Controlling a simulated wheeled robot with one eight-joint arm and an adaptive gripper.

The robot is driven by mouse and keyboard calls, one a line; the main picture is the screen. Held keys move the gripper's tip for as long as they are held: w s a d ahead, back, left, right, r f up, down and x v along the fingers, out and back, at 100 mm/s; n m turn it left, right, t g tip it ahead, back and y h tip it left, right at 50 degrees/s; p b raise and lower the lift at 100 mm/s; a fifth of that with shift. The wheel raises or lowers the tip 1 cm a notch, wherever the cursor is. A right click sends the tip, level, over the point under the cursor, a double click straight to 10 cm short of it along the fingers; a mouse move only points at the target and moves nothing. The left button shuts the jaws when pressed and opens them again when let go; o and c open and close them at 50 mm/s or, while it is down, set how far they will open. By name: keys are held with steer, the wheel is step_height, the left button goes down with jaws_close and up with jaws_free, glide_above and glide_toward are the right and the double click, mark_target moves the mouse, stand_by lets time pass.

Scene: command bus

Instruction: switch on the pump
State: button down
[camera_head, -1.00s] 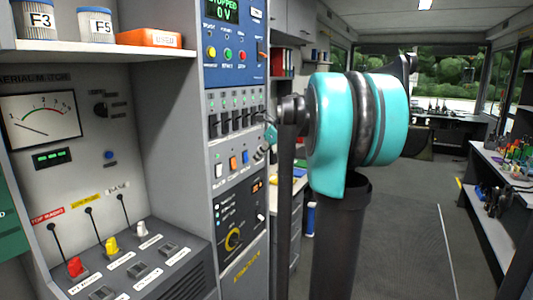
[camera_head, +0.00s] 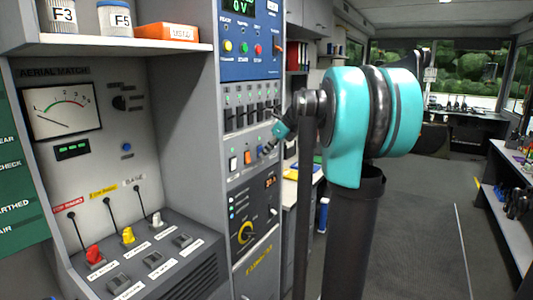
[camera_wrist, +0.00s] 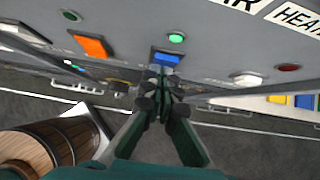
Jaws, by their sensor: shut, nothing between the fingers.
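A row of rocker switches shows on the grey panel: a white switch (camera_head: 234,163), an orange switch (camera_head: 247,157) and a blue switch (camera_wrist: 166,59). I cannot read which one is labelled for the pump. In the wrist view, my gripper (camera_wrist: 164,82) is shut and empty, its tips right at the lower edge of the blue switch; touching or just short of it, I cannot tell. A lit green lamp (camera_wrist: 176,38) is above that switch. The orange switch (camera_wrist: 92,46) is to the left, a white switch (camera_wrist: 247,79) with a red lamp (camera_wrist: 288,67) to the right.
A "HEATER" label (camera_wrist: 300,15) is at the wrist view's top right. Breaker levers (camera_head: 246,115) and a blue module (camera_head: 250,45) sit above the switches. A recessed console (camera_head: 130,255) with coloured levers is on the left. The aisle floor (camera_head: 410,220) is open.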

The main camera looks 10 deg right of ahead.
steer(key=shift+r, duration=0.15)
steer(key=shift+r, duration=0.7)
